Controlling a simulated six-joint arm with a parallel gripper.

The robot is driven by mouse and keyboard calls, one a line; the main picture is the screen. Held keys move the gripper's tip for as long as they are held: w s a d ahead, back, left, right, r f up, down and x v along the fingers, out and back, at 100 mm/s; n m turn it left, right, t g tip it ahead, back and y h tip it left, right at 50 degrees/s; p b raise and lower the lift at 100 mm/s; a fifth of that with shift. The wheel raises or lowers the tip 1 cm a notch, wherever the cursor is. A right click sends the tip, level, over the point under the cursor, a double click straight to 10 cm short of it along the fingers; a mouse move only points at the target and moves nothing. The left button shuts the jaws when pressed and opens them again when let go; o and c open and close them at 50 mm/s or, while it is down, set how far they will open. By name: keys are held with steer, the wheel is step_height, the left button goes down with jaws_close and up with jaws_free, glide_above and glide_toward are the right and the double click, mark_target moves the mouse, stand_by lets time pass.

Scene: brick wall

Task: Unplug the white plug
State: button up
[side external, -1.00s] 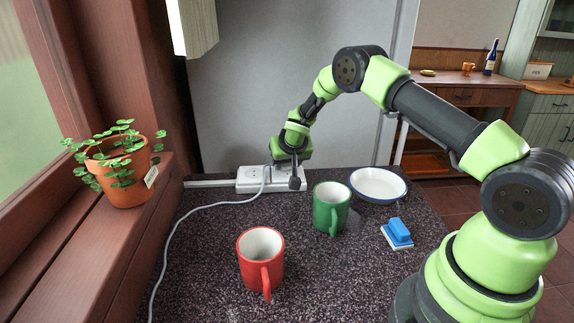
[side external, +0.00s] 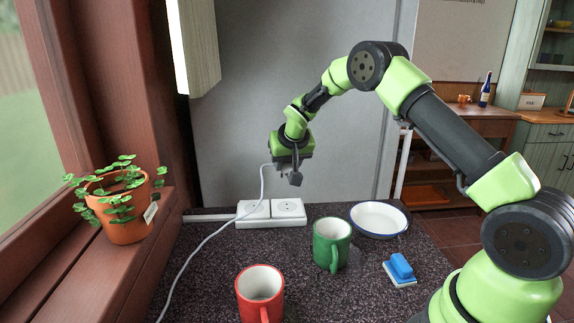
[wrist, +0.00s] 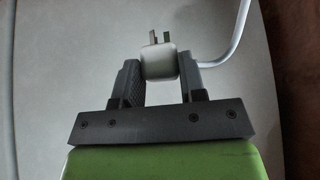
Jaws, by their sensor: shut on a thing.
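The white plug (wrist: 160,62) is between the two fingers of my gripper (wrist: 158,80) in the wrist view, and the gripper is shut on it. Its metal prongs (wrist: 160,38) stick out bare, in nothing. In the side view my gripper (side external: 284,172) is in the air above the white socket block (side external: 272,213), apart from it. The plug itself is mostly hidden there. The white cord (side external: 215,230) hangs from the gripper and runs down to the table on the left. The socket block's right outlet shows empty.
A green mug (side external: 331,243) stands in front of the socket block, right of it. A red mug (side external: 259,290) is nearer. A white bowl (side external: 379,219) and a blue sponge or brush (side external: 399,269) lie right. A potted plant (side external: 118,200) stands on the left sill.

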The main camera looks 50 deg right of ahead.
jaws_close()
steer(key=shift+r, duration=2)
